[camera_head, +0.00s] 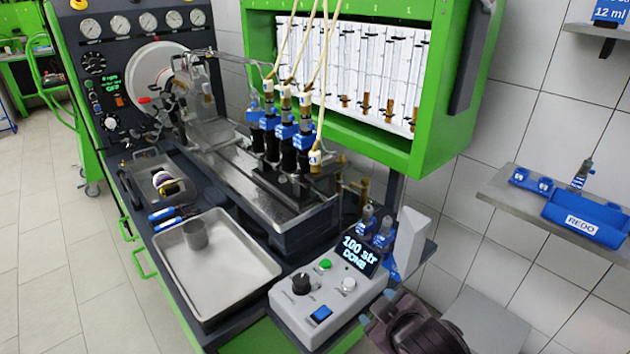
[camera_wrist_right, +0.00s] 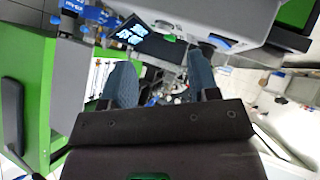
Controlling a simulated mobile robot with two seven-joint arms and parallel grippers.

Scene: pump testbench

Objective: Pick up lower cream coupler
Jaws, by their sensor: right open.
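Several cream couplers sit at the ends of the cream hoses above the row of blue-and-black injectors (camera_head: 287,135) on the bench. The lower cream coupler (camera_head: 315,158) is at the front right end of the row, below the other couplers (camera_head: 285,98). Its hose rises up past the glass tubes. My right gripper's two blue-grey fingers are apart with nothing between them in the wrist view (camera_wrist_right: 162,82). In the head view, a dark part of my right arm shows at the bottom edge, well in front of the couplers. My left gripper is out of view.
A control box (camera_head: 325,300) with a "100 str DONE" display stands between my right arm and the injectors. A metal tray (camera_head: 235,270) with a grey cup (camera_head: 195,234) lies left. The green cabinet (camera_head: 385,150) overhangs behind. A shelf (camera_head: 540,205) holds a blue REDO bin (camera_head: 583,218).

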